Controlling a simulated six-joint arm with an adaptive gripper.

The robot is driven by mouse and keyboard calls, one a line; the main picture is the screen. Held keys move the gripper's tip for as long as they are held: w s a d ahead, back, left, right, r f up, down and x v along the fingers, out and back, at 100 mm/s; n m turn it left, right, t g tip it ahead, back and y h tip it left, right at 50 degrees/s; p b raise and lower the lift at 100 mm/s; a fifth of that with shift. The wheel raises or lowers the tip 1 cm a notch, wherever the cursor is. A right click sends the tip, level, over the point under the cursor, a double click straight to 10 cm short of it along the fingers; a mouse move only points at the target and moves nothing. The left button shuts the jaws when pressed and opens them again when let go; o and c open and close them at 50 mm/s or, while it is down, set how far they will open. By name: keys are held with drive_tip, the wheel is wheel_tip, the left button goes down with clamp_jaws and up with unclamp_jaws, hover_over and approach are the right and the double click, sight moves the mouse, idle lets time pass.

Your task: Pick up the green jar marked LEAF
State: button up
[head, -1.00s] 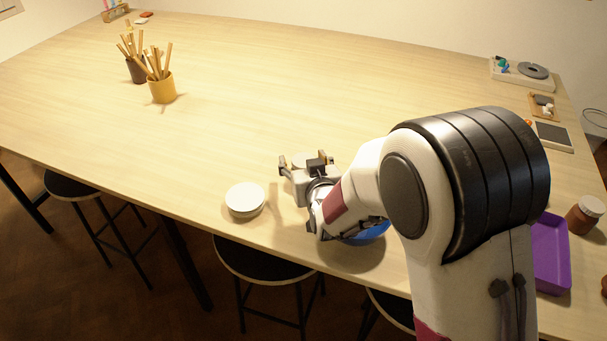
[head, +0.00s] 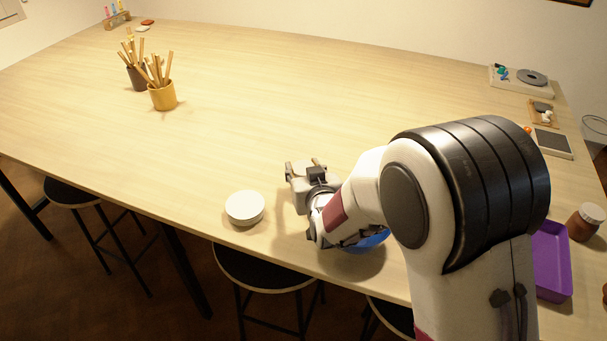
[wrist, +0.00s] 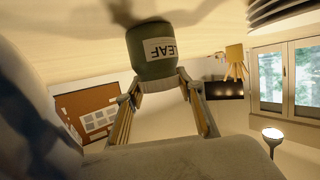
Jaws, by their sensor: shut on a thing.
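The green jar (wrist: 149,45) shows in the wrist view with its LEAF label upside down in the picture. Its pale lid (wrist: 160,84) is toward my gripper. My gripper (wrist: 157,86) is shut on the jar, with one finger on each side at the lid end. In the head view my gripper (head: 305,170) is over the near half of the table, and the jar's body is hidden behind it. I cannot tell whether the jar touches the table.
A white bowl (head: 245,207) stands just left of my gripper. A blue thing (head: 368,241) is mostly hidden under my arm. A purple tray (head: 551,262) and a brown jar (head: 585,222) are at the right. A yellow cup (head: 163,96) with sticks stands far left. The table's middle is clear.

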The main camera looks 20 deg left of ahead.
drive_tip(key=shift+r, duration=0.15)
drive_tip(key=shift+r, duration=4.9)
